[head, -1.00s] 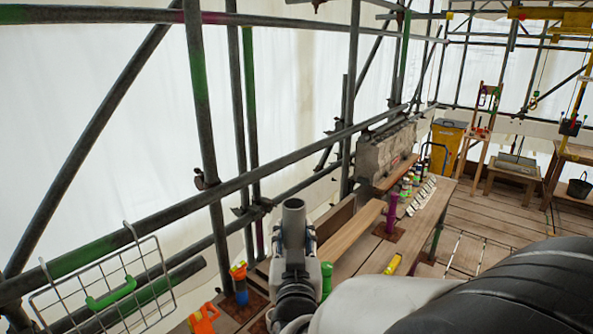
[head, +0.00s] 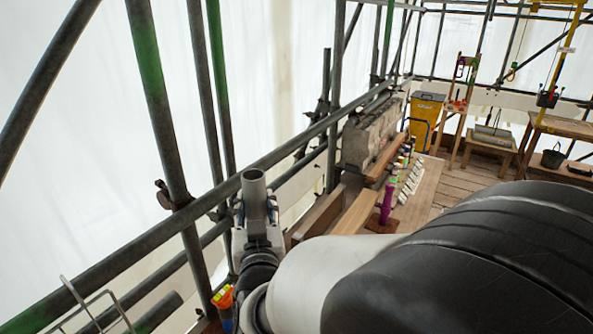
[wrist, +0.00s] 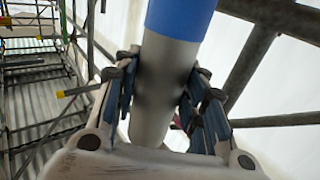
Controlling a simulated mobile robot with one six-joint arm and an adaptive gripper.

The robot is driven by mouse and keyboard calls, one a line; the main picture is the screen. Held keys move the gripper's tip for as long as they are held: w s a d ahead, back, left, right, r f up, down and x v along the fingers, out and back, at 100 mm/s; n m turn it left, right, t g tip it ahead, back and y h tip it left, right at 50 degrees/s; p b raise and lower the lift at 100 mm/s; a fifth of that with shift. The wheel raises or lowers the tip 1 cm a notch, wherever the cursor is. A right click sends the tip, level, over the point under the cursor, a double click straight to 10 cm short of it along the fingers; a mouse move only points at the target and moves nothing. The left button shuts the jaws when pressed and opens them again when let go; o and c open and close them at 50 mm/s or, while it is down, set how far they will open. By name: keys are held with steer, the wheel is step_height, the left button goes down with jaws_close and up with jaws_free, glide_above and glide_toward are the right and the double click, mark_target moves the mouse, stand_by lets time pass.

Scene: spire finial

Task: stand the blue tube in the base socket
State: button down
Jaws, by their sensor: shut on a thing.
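My gripper (wrist: 162,95) is shut around a grey tube with a blue band, the blue tube (wrist: 180,18), whose band shows at the top of the wrist view. The fingers press on the tube's grey part from both sides. In the head view the tube's grey open end (head: 254,186) points up, above my gripper (head: 257,222), in front of the scaffold rails. Its lower part is hidden by my gripper and arm. I cannot make out the base socket in either view.
Scaffold poles and a long rail (head: 215,195) run close behind and left of the tube. A purple tube (head: 387,203) stands on a brown plate beside a plank (head: 355,217). An orange-topped item (head: 222,297) and a wire basket (head: 90,318) are low at left. My arm hides the right foreground.

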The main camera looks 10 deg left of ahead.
steer(key=shift+s+d+r, duration=0.15)
steer(key=shift+s+r, duration=0.1)
steer(key=shift+w, duration=0.1)
steer(key=shift+b, duration=0.35)
steer(key=shift+f, duration=0.15)
step_height(320, 180, down, 12)
steer(key=b, duration=1.3)
steer(key=shift+f, duration=0.15)
stand_by(1.1)
